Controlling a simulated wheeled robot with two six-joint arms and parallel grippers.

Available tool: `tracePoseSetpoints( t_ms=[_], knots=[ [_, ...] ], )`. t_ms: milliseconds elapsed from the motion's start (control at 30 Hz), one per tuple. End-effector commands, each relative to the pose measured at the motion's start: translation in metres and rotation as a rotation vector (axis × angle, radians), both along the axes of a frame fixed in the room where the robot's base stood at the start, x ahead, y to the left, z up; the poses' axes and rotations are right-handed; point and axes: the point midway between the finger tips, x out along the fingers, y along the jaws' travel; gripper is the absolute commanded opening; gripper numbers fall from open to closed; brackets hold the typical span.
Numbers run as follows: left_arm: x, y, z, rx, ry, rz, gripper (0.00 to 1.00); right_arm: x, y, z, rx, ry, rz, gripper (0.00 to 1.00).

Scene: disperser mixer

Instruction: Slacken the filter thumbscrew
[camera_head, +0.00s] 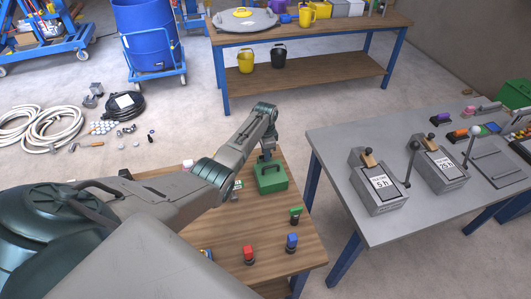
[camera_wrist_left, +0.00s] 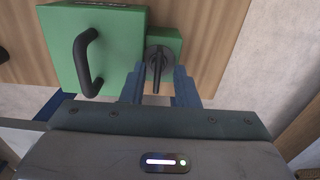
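The filter thumbscrew (camera_wrist_left: 159,62) is a dark round knob with a long wing, set on a small green block (camera_wrist_left: 176,42) in the left wrist view. The block sits beside a larger green box (camera_wrist_left: 68,28) with a black handle (camera_wrist_left: 84,62). The box also shows in the head view (camera_head: 271,180) on the wooden table. My left gripper (camera_wrist_left: 159,86) is open, with one finger on each side of the lower end of the wing. Gaps show between the wing and both fingers. In the head view the left gripper (camera_head: 266,155) is over the box; the thumbscrew cannot be made out there. My right gripper is out of view.
Red (camera_head: 249,254), blue (camera_head: 291,243) and green (camera_head: 295,215) topped pieces stand near the front of the wooden table (camera_head: 225,236). A grey table (camera_head: 385,226) with lever boxes stands to the right, across a gap. A blue barrel (camera_head: 150,35) stands behind.

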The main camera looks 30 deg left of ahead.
Motion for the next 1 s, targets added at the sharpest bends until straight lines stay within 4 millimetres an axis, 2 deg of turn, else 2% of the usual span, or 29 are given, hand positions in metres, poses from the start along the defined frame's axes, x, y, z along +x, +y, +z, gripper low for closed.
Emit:
tracePoseSetpoints(
  t_ms=[267, 433, 567, 900, 1000],
  knots=[
    [-0.001, -0.001, -0.002, -0.002, 0.004, -0.001, 0.28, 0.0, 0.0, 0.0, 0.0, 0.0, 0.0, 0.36],
    [-0.001, 0.0, 0.008, -0.002, 0.001, -0.001, 0.28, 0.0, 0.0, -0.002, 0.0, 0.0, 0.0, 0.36],
    [-0.001, 0.0, 0.026, 0.0, 0.0, -0.002, 0.28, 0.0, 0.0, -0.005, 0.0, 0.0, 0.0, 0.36],
    [0.0, 0.0, 0.087, 0.0, -0.001, -0.001, 0.28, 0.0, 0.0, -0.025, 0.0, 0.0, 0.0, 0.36],
    [-0.001, 0.0, 0.099, 0.0, 0.0, 0.0, 0.28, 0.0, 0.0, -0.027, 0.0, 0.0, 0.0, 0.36]
  ],
)
